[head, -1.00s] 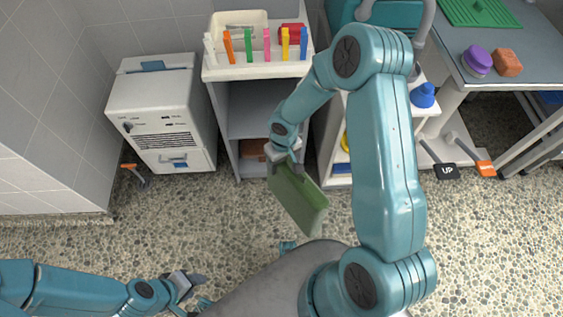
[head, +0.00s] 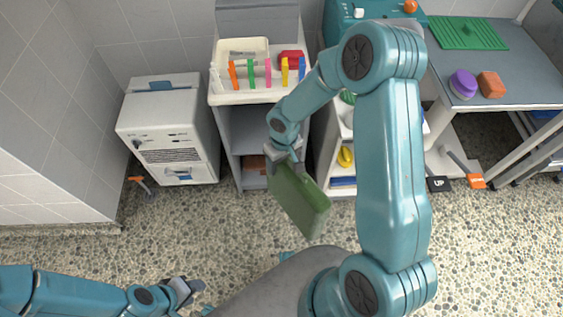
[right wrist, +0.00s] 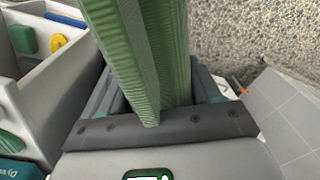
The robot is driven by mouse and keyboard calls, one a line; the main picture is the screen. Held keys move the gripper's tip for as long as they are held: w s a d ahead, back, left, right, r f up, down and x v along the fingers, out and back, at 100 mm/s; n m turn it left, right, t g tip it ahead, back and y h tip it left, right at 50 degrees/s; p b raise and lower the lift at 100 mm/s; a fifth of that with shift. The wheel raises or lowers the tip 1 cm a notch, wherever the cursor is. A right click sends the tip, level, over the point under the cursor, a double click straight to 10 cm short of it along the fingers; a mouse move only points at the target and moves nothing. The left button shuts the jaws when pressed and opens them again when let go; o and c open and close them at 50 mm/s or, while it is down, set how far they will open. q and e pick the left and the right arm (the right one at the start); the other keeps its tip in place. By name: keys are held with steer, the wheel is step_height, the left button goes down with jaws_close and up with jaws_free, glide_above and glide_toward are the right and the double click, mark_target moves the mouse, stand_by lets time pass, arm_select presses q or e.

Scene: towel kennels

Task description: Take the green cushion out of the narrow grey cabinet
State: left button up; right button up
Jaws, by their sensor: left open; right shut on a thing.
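The green cushion (head: 297,200) hangs in front of the narrow grey cabinet (head: 231,150), clear of its opening. My right gripper (head: 284,160) is shut on the cushion's upper end. In the right wrist view the cushion (right wrist: 140,50) stands between the jaws of my right gripper (right wrist: 155,112) and runs up out of the picture. A brown thing (head: 252,163) lies low in the cabinet, partly hidden. My left gripper (head: 184,290) is open and empty at the lower left, well away from the cushion.
A white tray (head: 225,99) with several coloured pegs tops the cabinet. A white appliance (head: 168,120) stands to its left, a white shelf unit (head: 318,180) to its right. A grey table (head: 510,65) and pedals (head: 440,184) are further right. The pebbled floor before the cabinet is clear.

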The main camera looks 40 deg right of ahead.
steer(key=shift+r+p, duration=4.3)
steer(key=shift+r, duration=2.45)
